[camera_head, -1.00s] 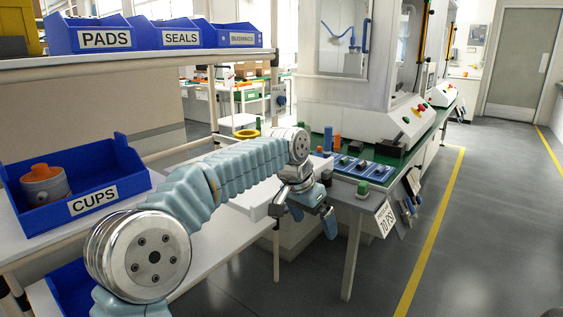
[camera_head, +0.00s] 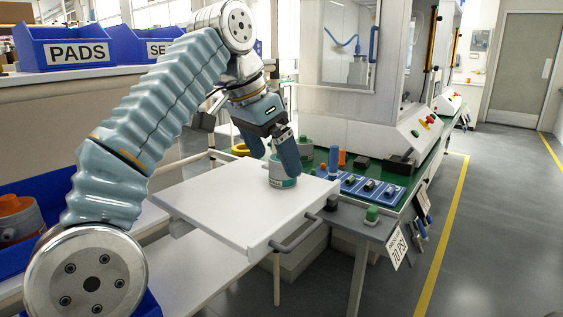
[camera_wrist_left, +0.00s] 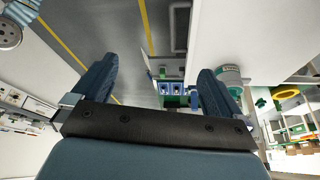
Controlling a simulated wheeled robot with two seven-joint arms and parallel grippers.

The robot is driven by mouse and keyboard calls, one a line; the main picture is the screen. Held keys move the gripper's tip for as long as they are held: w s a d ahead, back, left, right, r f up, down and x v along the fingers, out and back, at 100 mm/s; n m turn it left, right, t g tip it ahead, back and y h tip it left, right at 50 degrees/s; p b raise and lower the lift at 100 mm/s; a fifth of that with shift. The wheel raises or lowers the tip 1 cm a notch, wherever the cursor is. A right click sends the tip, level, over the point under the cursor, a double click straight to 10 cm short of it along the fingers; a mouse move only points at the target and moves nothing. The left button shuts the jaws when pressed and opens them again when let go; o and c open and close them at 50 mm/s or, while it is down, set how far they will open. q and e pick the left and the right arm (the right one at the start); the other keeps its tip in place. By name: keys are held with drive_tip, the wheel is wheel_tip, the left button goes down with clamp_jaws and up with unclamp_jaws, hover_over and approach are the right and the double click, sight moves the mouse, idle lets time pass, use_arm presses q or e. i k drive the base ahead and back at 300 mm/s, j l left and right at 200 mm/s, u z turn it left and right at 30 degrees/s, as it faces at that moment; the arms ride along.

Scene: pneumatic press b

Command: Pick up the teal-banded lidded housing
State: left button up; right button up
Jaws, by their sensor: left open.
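The teal-banded housing (camera_head: 283,182), a short grey cylinder with a teal band, stands upright on a white tray-like surface (camera_head: 220,205) in the head view. That finger hides part of the lid. In the left wrist view the housing (camera_wrist_left: 229,72) shows beside the right-hand finger, not in the gap. My left gripper (camera_wrist_left: 157,72) is open, with nothing between its fingers. My right gripper is not in view.
A blue bin (camera_head: 45,195) with an orange-topped part (camera_head: 18,218) lies at left. Shelf bins (camera_head: 70,47) stand behind the arm.

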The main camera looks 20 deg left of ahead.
sight(277, 178)
drive_tip(key=i+j, duration=0.3)
drive_tip(key=i, duration=0.25)
drive_tip(key=i+j, duration=0.3)
drive_tip(key=i, duration=0.2)
